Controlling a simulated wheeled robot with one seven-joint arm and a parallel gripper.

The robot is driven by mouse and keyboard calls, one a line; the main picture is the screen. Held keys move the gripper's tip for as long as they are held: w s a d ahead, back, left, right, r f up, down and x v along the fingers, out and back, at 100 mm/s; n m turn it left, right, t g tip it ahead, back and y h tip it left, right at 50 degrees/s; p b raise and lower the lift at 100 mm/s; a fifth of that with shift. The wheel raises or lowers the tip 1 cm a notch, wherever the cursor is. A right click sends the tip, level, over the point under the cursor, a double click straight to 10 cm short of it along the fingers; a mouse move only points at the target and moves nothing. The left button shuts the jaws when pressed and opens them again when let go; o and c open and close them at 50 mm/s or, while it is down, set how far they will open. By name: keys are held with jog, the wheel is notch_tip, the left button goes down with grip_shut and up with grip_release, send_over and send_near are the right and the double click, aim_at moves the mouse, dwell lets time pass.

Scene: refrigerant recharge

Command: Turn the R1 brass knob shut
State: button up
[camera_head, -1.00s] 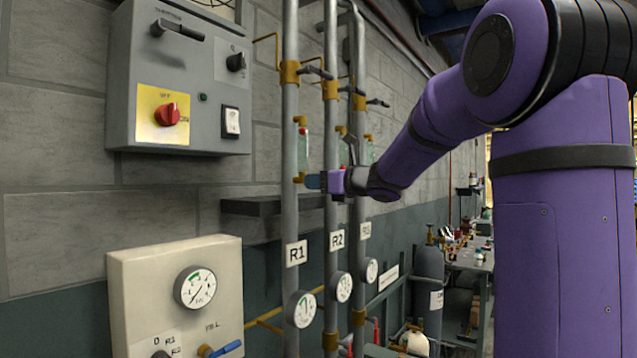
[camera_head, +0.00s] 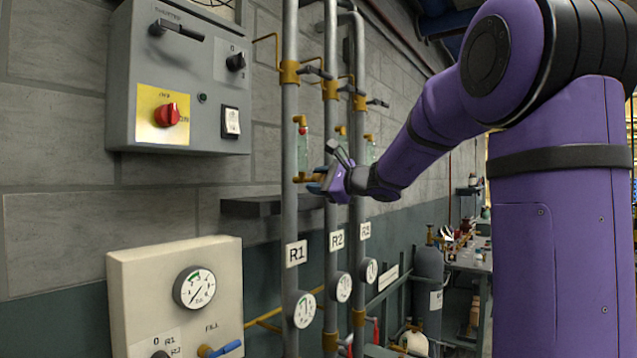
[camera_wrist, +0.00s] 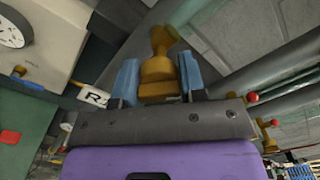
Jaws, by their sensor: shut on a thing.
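The R1 brass knob (camera_wrist: 158,75) sits between the two blue fingers of my gripper (camera_wrist: 159,80) in the wrist view. The fingers are shut on it from both sides. In the head view, my gripper (camera_head: 317,187) is at the lower brass fitting (camera_head: 301,179) of the sight glass on the R1 pipe, and its fingers partly hide the knob. The R1 sight glass (camera_head: 302,150) stands above the fitting, with a small red spot near its top. The R1 label (camera_head: 296,253) is lower on the same pipe.
The R2 pipe (camera_head: 332,120) and a third pipe stand close behind and right of R1. A dark shelf (camera_head: 262,204) is on the wall left of the pipes. A grey control box (camera_head: 185,80) hangs upper left, and a cream gauge panel (camera_head: 150,280) is lower left.

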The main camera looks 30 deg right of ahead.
jog(key=n, duration=0.3)
jog(key=shift+n, duration=2.2)
jog(key=o, duration=0.9)
jog(key=shift+s, duration=0.1)
jog(key=v, duration=1)
jog(key=shift+s+d, duration=0.2)
jog(key=shift+s, duration=0.1)
